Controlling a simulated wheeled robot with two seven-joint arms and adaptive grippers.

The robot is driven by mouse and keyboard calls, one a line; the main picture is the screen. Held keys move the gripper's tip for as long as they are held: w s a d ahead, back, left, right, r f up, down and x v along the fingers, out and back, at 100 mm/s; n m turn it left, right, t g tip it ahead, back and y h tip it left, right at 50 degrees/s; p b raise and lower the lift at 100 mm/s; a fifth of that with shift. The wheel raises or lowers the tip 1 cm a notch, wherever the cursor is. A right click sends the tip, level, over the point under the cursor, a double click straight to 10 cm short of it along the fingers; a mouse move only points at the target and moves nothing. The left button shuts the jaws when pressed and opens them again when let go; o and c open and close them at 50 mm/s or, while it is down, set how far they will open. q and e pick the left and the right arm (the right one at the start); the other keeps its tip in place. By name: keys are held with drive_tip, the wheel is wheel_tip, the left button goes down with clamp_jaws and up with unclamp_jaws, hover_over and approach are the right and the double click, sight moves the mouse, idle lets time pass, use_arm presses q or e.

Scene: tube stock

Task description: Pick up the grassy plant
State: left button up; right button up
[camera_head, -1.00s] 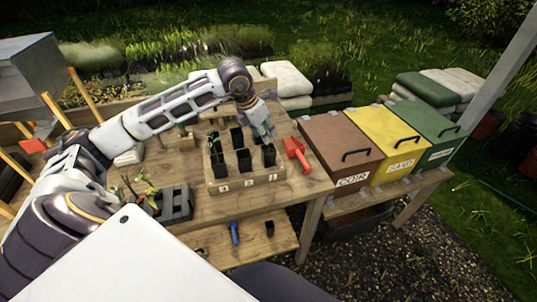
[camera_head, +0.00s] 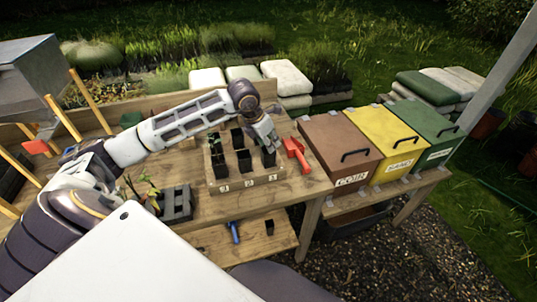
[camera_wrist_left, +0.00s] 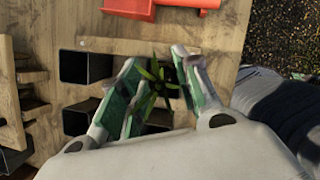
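The grassy plant (camera_wrist_left: 156,84) shows in the left wrist view as a tuft of narrow green leaves over a dark pot cell. My left gripper (camera_wrist_left: 158,76) has its two green-padded fingers spread, one on each side of the leaves. I cannot tell whether a pad touches a leaf. In the head view my left gripper (camera_head: 266,140) points down over the right part of the numbered wooden pot rack (camera_head: 233,186) and hides the plant. My right gripper is in neither view.
Black pots (camera_head: 244,160) stand in the rack close to the gripper. A red tool (camera_head: 297,154) lies right of it. Brown (camera_head: 338,150), yellow and green bins stand further right. A grey block tray (camera_head: 176,203) and a leafy seedling are at the left.

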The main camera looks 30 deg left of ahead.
use_arm(q)
drive_tip(key=shift+f, duration=0.1)
idle(0.3)
clamp_jaws()
idle(0.4)
drive_tip(key=shift+r+b, duration=0.6)
drive_tip(key=shift+r, duration=4.45)
